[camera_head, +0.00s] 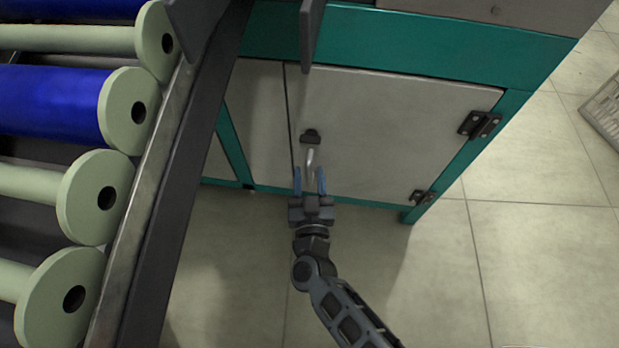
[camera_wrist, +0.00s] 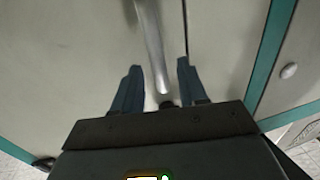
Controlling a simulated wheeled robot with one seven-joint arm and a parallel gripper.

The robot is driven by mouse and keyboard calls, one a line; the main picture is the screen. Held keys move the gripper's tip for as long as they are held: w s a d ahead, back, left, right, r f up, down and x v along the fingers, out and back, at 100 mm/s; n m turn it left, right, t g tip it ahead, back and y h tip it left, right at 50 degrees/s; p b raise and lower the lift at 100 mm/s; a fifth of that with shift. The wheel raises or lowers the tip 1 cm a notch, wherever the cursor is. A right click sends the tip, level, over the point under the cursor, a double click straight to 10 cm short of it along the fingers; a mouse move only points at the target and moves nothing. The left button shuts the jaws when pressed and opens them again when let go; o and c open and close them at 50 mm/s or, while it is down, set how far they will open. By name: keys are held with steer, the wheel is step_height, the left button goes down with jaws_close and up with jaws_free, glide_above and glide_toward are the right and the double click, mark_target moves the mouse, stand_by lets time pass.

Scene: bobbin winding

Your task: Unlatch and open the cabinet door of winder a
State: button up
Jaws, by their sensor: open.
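The cabinet door (camera_head: 400,120) is a pale grey panel in a teal frame, and it looks shut. Its latch handle (camera_head: 311,158) is a light metal bar hanging below a dark mount (camera_head: 311,136) near the door's left edge. My gripper (camera_head: 310,182) is open at the lower end of the handle, with one blue finger on each side. In the wrist view the handle (camera_wrist: 152,50) runs down between the two fingers (camera_wrist: 157,85), with gaps on both sides. I cannot tell whether the handle's tip is fully between the pads in depth.
Two dark hinges, upper (camera_head: 479,124) and lower (camera_head: 422,197), sit on the door's right edge. A rack of bobbins (camera_head: 95,197) with a metal rail (camera_head: 160,180) stands close on the left. The tiled floor (camera_head: 540,240) is clear to the right; a grey crate (camera_head: 604,108) lies at the far right.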

steer(key=shift+c, duration=0.3)
jaws_close()
steer(key=shift+s, duration=0.15)
